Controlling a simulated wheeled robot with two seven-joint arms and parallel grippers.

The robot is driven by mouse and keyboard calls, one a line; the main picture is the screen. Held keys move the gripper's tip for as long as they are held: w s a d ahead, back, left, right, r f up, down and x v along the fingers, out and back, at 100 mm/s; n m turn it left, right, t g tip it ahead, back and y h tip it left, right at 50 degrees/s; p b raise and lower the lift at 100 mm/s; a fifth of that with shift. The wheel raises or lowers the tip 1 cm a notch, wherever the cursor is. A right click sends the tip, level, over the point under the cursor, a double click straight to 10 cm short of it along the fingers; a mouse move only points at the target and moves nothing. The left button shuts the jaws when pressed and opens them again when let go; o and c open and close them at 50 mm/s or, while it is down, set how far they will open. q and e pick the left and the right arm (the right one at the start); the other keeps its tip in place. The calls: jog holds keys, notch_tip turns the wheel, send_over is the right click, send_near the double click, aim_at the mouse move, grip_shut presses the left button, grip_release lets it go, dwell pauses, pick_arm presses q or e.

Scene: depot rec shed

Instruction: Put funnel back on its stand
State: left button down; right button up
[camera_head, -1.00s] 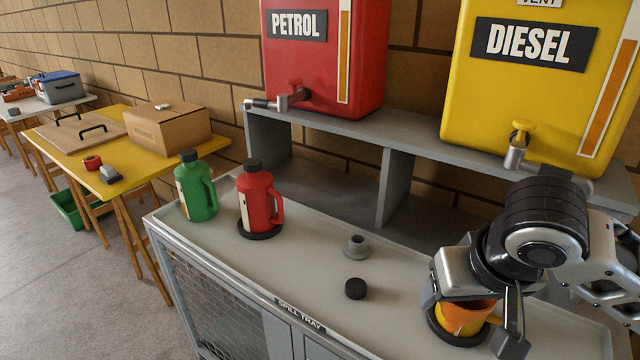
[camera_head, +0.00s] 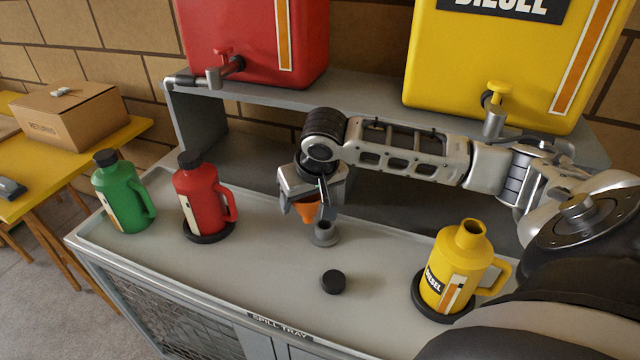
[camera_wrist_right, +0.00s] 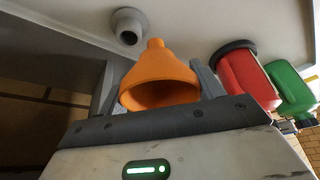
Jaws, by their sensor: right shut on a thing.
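The orange funnel (camera_head: 306,210) is held in my right gripper (camera_head: 308,205), just left of and a little above the grey stand (camera_head: 324,233) on the tray. In the right wrist view the funnel (camera_wrist_right: 158,78) sits between the two fingers, its spout toward the stand (camera_wrist_right: 128,27) but apart from it. In the head view the gripper hides most of the funnel. The stand is a small grey socket with an open top. My left gripper is not in view.
A yellow diesel jug (camera_head: 462,268) stands uncapped on a black ring at right. A black cap (camera_head: 333,281) lies in front of the stand. A red jug (camera_head: 202,196) and a green jug (camera_head: 123,192) stand at left. A grey shelf (camera_head: 375,110) with fuel tanks runs behind.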

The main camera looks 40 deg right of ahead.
jog(key=shift+m, duration=0.3)
jog(key=d+f+b, duration=0.4)
jog(key=d+f, duration=0.1)
jog(key=shift+w+d+f+b, duration=0.1)
jog(key=shift+w+f+b, duration=0.1)
jog(key=shift+w+b, duration=0.15)
jog(key=shift+f+b, duration=0.8)
jog(key=shift+b, duration=0.15)
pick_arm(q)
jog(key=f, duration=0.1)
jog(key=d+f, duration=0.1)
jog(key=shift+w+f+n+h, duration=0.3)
pick_arm(e)
jog(key=shift+f, duration=0.1)
pick_arm(q)
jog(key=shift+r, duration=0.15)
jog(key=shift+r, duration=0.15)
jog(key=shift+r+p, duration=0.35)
jog(key=shift+p, duration=0.2)
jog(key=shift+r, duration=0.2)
